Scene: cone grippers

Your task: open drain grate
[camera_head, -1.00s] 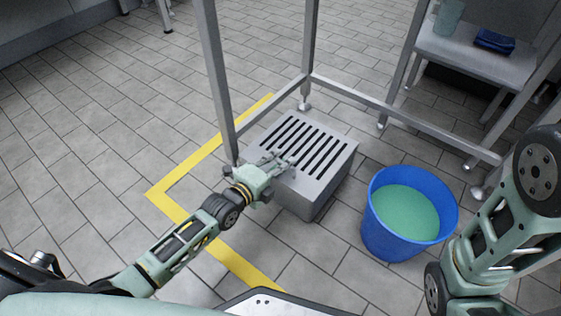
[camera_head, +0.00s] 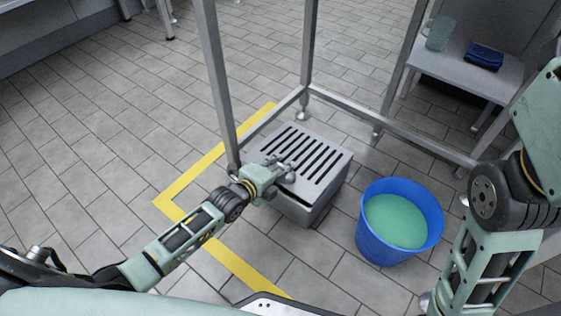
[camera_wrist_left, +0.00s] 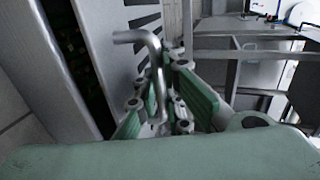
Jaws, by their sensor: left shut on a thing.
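The slotted grey drain grate (camera_head: 316,178) lies on top of the grey drain box (camera_head: 306,211) on the floor. Its near edge is lifted a little, and a dark gap shows between grate and box. In the left wrist view the grate (camera_wrist_left: 104,28) is a pale slotted plate with a dark opening beside it. My left gripper (camera_head: 288,166) is at the near left part of the grate. In the left wrist view its fingers (camera_wrist_left: 168,98) are shut on the bent metal handle (camera_wrist_left: 156,62).
A blue bucket (camera_head: 371,236) with green liquid stands right of the box. Metal frame legs (camera_head: 216,85) and low rails (camera_head: 395,124) stand around the box's far side. Yellow tape (camera_head: 190,181) marks the floor. A bench (camera_head: 455,65) holds a blue cloth (camera_head: 484,55).

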